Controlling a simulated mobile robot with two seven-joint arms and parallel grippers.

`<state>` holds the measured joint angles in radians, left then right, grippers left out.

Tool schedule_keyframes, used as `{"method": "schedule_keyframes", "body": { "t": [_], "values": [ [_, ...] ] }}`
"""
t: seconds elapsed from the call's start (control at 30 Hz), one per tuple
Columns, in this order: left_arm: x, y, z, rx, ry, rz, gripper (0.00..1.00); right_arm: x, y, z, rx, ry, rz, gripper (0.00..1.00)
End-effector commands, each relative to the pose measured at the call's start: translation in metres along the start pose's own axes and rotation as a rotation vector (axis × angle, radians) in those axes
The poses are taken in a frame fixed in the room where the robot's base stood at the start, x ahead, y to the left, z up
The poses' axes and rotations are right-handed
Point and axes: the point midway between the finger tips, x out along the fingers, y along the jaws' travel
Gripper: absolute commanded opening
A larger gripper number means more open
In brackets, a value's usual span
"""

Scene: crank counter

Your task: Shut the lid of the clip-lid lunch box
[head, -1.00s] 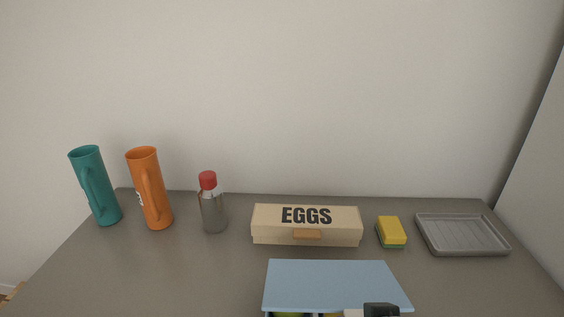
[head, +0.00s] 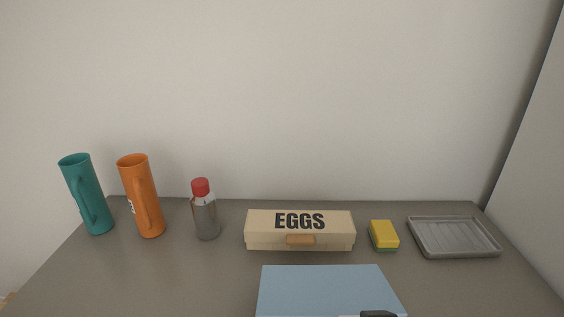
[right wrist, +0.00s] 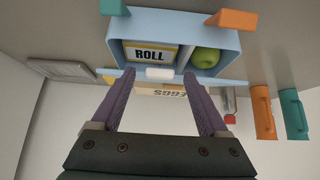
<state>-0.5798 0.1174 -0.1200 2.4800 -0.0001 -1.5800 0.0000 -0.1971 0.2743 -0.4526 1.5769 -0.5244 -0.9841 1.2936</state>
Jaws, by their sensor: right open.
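The lunch box (right wrist: 228,62) is light blue and shows at the top of the right wrist view, which is upside down. Its lid (head: 328,290) is raised; in the head view I see its flat blue face at the bottom edge. Inside are a yellow box marked ROLL (right wrist: 151,54) and a green apple (right wrist: 205,61). My left gripper is not in view.
Behind the lid stands an egg carton (head: 300,231), with a sponge (head: 384,235) and a grey tray (head: 454,237) to its right. A red-capped bottle (head: 205,211), an orange jug (head: 142,197) and a teal jug (head: 87,195) stand left. The counter left of the lid is clear.

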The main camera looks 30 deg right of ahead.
Motion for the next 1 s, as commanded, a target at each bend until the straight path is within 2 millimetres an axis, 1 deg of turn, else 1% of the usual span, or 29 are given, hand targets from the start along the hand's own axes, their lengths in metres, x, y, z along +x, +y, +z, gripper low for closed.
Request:
{"method": "schedule_keyframes", "body": {
  "t": [0.03, 0.4, 0.6, 0.8, 1.0],
  "values": [
    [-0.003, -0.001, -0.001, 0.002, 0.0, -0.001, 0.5, -0.007, 0.0, 0.0, 0.002, -0.001, -0.002, 0.78],
    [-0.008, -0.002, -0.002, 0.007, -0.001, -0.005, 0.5, -0.054, 0.0, 0.001, 0.001, -0.002, -0.001, 0.78],
    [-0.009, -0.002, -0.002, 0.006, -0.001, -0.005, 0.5, -0.073, 0.0, 0.001, 0.0, -0.002, 0.0, 0.78],
    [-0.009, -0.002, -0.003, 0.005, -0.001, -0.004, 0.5, -0.082, 0.001, 0.0, 0.0, -0.002, 0.001, 0.78],
    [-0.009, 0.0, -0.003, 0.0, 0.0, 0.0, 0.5, -0.083, 0.001, 0.0, 0.0, -0.002, 0.002, 0.78]
  ]
}}
